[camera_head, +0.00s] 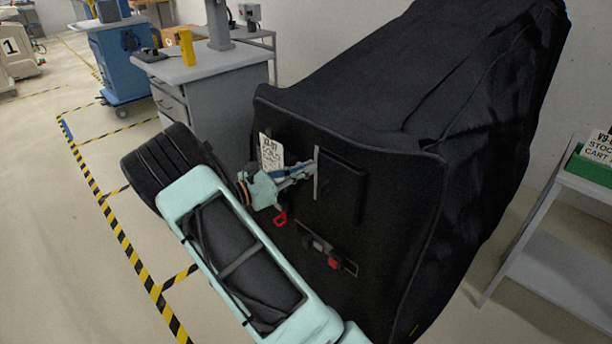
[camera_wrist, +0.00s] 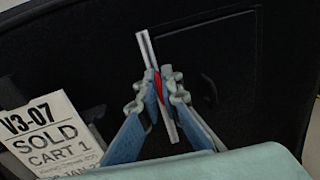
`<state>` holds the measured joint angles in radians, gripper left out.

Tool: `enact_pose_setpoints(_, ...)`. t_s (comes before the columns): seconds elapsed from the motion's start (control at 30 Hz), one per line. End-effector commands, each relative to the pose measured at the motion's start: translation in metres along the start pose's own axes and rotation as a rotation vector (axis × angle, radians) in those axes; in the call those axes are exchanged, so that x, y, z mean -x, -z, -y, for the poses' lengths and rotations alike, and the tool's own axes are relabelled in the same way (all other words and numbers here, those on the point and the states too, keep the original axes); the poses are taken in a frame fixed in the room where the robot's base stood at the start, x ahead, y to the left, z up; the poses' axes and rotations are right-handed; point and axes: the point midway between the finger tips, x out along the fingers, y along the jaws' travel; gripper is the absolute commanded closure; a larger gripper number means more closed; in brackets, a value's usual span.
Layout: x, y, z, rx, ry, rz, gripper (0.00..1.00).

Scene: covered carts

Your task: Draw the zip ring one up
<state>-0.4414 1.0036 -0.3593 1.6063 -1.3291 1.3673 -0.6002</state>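The zip (camera_head: 317,172) is a short, pale upright strip on the black cover (camera_head: 400,215) of a cart. It also shows, slightly tilted, in the wrist view (camera_wrist: 146,47). My gripper (camera_head: 309,170) is at the zip, about midway along it. In the wrist view its two blue-padded fingers (camera_wrist: 162,86) are closed on a small red piece (camera_wrist: 158,85), which looks like the zip ring. The fingers hide most of it, so its shape cannot be told.
A red loop (camera_head: 281,219) hangs lower on the cover, with a red buckle (camera_head: 333,263) below right. A white SOLD tag (camera_wrist: 48,132) is left of the zip. A black flap (camera_head: 343,187) lies right of it. A shelf cart (camera_head: 560,262) stands at right, a grey cabinet (camera_head: 215,72) behind.

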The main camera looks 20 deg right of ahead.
Motion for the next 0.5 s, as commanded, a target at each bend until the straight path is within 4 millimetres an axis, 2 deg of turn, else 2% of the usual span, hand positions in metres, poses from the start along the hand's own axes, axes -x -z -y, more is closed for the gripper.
enact_pose_setpoints(0.03, 0.001, -0.018, -0.001, -0.002, -0.002, 0.002, 1.0)
enact_pose_setpoints(0.2, 0.001, -0.039, -0.001, -0.001, -0.002, 0.002, 1.0)
enact_pose_setpoints(0.5, 0.001, -0.043, 0.0, 0.0, -0.001, 0.001, 1.0)
